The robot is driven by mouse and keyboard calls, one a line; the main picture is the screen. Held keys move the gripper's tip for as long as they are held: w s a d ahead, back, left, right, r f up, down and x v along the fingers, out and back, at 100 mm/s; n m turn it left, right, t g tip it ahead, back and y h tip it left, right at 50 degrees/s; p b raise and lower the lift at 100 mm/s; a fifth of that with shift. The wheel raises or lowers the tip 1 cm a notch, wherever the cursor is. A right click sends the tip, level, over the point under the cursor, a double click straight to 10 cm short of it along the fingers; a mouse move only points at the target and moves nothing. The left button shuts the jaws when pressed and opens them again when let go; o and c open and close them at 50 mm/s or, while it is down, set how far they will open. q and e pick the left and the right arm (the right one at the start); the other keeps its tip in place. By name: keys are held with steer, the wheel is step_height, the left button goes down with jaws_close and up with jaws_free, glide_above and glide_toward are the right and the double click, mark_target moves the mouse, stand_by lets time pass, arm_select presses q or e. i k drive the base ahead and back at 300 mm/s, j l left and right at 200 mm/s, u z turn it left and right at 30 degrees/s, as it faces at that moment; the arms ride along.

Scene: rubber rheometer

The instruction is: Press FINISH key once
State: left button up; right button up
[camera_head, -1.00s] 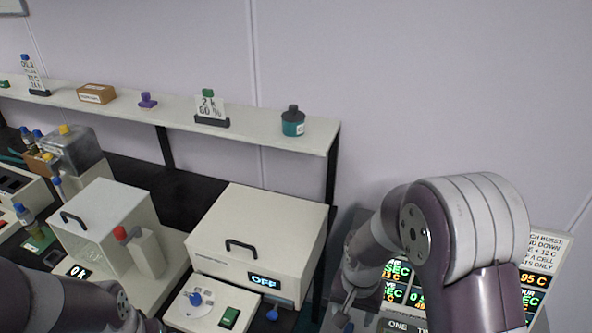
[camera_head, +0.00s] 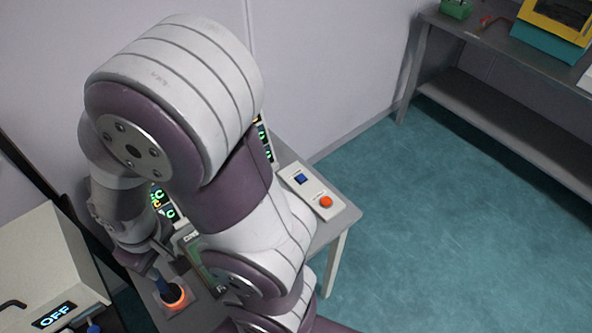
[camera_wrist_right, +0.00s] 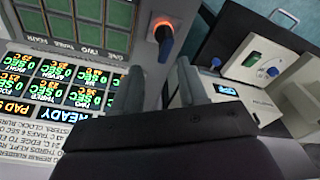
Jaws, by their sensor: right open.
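A keypad with green keys (camera_wrist_right: 92,15) shows upside down at the top left of the right wrist view; the labels I can make out there are number words. In the head view a strip of the keypad (camera_head: 196,252) shows, and my right arm hides most of it. I cannot make out which key is FINISH. My right gripper (camera_head: 163,258) is open and empty beside the keypad. In the right wrist view its two fingers (camera_wrist_right: 165,88) stand apart. My left gripper is out of view.
A blue-handled knob with a glowing orange ring (camera_head: 173,295) stands close by the right gripper. A lit display (camera_wrist_right: 65,85) adjoins the keypad. A panel with a blue button and an orange button (camera_head: 312,190) is on the table's right. A cream box reading OFF (camera_head: 45,260) stands left.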

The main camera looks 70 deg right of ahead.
mark_target(301, 178)
steer(key=z, duration=0.5)
steer(key=l+z, duration=0.1)
steer(key=z, duration=0.85)
steer(key=i+z, duration=0.1)
steer(key=z, duration=0.35)
steer(key=l+z, duration=0.1)
steer(key=z, duration=0.4)
